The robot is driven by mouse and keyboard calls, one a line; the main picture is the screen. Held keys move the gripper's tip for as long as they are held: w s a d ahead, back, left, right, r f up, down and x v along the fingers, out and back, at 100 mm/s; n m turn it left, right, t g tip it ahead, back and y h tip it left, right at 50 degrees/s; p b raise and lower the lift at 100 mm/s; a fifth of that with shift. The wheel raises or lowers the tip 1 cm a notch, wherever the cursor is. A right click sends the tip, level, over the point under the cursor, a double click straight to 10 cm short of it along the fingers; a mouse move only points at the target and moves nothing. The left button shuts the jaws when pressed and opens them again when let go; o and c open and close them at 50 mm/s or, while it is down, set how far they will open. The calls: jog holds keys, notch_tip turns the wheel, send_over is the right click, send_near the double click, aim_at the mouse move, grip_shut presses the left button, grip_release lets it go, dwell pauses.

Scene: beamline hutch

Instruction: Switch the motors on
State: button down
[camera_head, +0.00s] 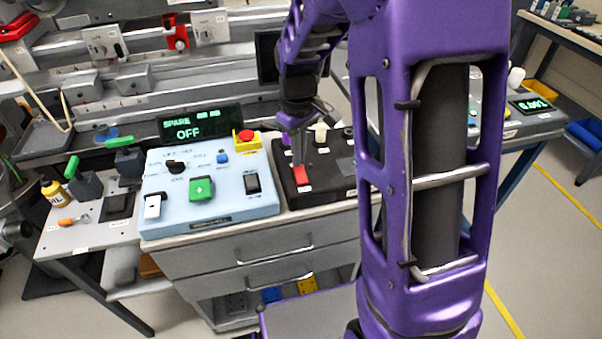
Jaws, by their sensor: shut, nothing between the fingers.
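My gripper (298,158) is shut and empty, pointing down over a black control box (323,182). Its tips are at or just above a red switch (301,175) on that box; I cannot tell whether they touch. To the left is a light blue control box (215,219). It carries a green button (201,190), a white switch (153,206), a black switch (253,183), a black knob (176,167) and a blue button (222,158). A display (199,127) behind it reads "SPARE" and "OFF". The labels are too small to read, so I cannot tell which control is for the motors.
A red emergency button on a yellow base (245,139) stands at the blue box's back right corner. My purple arm hides the black box's right part. Drawers (258,264) are below.

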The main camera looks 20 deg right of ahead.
jog(key=shift+f, duration=0.9)
dwell(0.3)
jog(key=shift+r+p, duration=2.8)
jog(key=shift+r, duration=0.75)
